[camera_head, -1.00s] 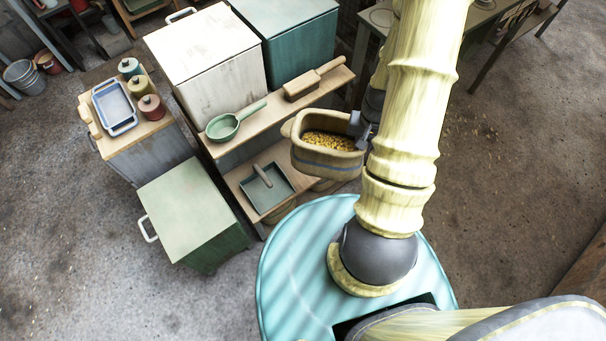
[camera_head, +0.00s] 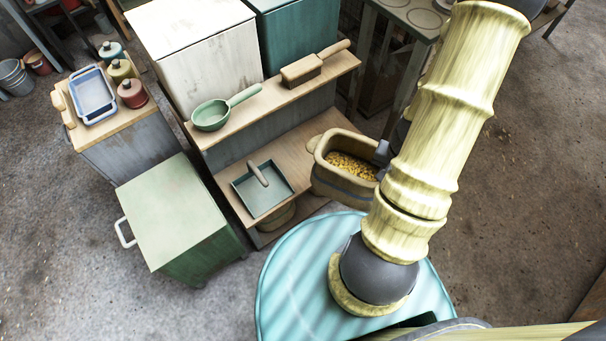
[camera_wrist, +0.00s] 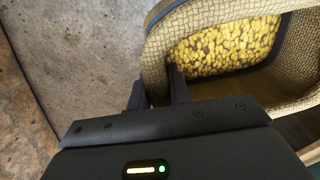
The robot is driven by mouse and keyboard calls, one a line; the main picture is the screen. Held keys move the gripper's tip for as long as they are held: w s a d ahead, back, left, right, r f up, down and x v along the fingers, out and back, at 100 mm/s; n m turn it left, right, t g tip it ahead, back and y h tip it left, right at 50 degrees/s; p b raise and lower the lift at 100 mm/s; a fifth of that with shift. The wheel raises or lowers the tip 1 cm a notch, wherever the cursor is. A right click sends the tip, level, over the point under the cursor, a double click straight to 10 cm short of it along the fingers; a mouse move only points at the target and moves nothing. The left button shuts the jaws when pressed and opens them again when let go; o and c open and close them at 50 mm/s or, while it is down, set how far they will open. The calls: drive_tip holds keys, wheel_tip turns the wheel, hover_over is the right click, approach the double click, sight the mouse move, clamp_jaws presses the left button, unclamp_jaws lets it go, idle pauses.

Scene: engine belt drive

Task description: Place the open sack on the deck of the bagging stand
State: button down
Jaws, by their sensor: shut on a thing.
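The open sack (camera_head: 345,187) is a tan woven container with a dark band, upright, its mouth showing yellow grain. My gripper (camera_head: 383,154) is shut on the right side of its rim. In the wrist view my gripper's dark fingers (camera_wrist: 158,88) pinch the woven rim of the sack (camera_wrist: 200,20), with the grain visible inside. The bagging stand has a wooden lower deck (camera_head: 291,150) below a raised shelf. The sack is at the right end of this deck in the head view. I cannot tell whether it touches the deck.
A grey-green dustpan-like tray (camera_head: 265,197) lies on the deck's left part. A green scoop (camera_head: 211,115) and a wooden brush (camera_head: 303,70) lie on the raised shelf (camera_head: 262,98). A green bin (camera_head: 170,212) stands front left. Bare deck shows between tray and sack.

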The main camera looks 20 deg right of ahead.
sight(343, 145)
drive_tip(key=shift+m, duration=0.5)
drive_tip(key=s+f+b, duration=0.1)
drive_tip(key=f+b, duration=0.1)
drive_tip(key=s+f+b, duration=0.1)
drive_tip(key=f+b, duration=0.1)
drive_tip(key=shift+s+d, duration=0.3)
drive_tip(key=shift+s, duration=0.05)
drive_tip(key=shift+w+f, duration=0.1)
drive_tip(key=shift+w, duration=0.05)
drive_tip(key=w+a+b, duration=0.1)
drive_tip(key=w+a, duration=0.1)
drive_tip(key=w, duration=0.4)
drive_tip(key=w+a+b, duration=0.1)
drive_tip(key=w+a, duration=0.1)
drive_tip(key=w, duration=0.4)
drive_tip(key=w+a+b, duration=0.1)
drive_tip(key=w+a, duration=0.1)
drive_tip(key=w, duration=0.4)
drive_tip(key=shift+w+a, duration=0.15)
drive_tip(key=shift+a, duration=0.2)
drive_tip(key=shift+f+b, duration=0.45)
drive_tip(key=shift+b, duration=0.1)
drive_tip(key=shift+f, duration=0.5)
